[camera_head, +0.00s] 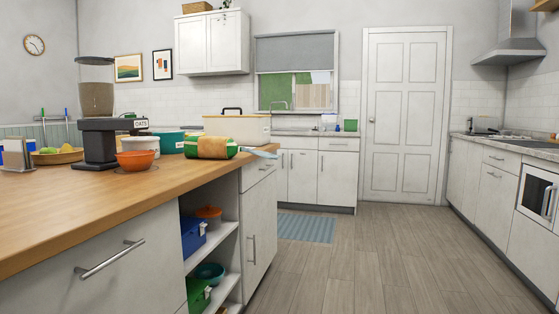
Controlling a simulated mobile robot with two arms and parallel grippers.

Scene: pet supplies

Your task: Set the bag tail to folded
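A green and orange-brown bag-like pack (212,148) lies on its side near the far right corner of the wooden counter (60,210). A flat pale blue-grey piece (261,153) sticks out at its right end, past the counter's edge. I cannot tell whether this piece is the bag's tail or a separate thing. Neither of my grippers is in view.
A dark dispenser labelled OATS (97,140) and an orange bowl (136,160) stand left of the pack. A cream bin (237,128) and teal bowl (168,140) are behind it. Open shelves (226,240) hold containers below. The floor (370,260) at right is clear.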

